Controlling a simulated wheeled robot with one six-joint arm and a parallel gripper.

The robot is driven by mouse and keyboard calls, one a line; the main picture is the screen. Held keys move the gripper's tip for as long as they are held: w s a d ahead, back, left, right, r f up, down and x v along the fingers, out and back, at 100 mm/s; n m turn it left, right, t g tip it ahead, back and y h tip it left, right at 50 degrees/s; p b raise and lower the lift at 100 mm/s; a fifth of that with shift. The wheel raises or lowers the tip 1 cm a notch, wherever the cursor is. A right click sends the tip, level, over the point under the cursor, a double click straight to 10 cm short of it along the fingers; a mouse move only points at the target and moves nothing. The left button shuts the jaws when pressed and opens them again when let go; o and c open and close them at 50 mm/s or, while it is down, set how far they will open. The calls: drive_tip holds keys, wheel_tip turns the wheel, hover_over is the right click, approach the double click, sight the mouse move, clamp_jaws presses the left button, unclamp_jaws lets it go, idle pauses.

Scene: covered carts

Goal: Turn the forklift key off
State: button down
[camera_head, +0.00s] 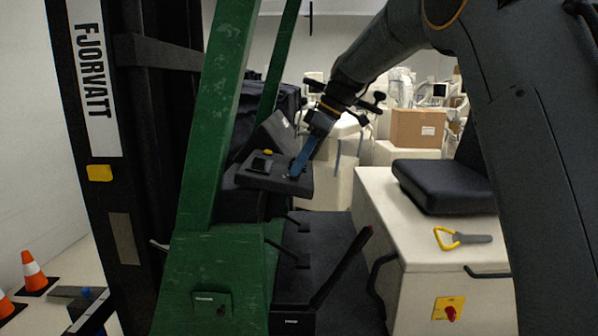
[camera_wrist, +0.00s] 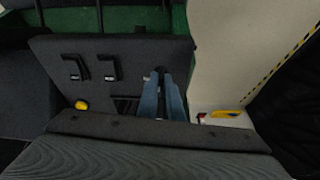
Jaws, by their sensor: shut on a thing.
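The forklift's dark control console (camera_head: 255,181) is left of centre in the head view, and its panel (camera_wrist: 130,50) fills the upper middle of the wrist view. My gripper (camera_head: 294,174) reaches down to the console's right part with its blue fingers. In the wrist view the fingers of my gripper (camera_wrist: 160,73) come close together at their tips, over the panel's right part. They are shut on the forklift key, which is mostly hidden between them. Its turned position cannot be made out.
A yellow button (camera_wrist: 81,104) and two black levers (camera_wrist: 75,67) sit left of my fingers. A white body (camera_head: 400,225) with a black seat (camera_head: 445,184) and a yellow-handled tool (camera_head: 446,238) is at right.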

drive_tip(key=shift+n, duration=0.7)
drive_tip(key=shift+b, duration=0.35)
drive_tip(key=c, duration=1.9)
unclamp_jaws()
drive_tip(key=shift+b+v, duration=0.75)
drive_tip(key=shift+v, duration=3.2)
drive_tip(key=shift+w, duration=0.15)
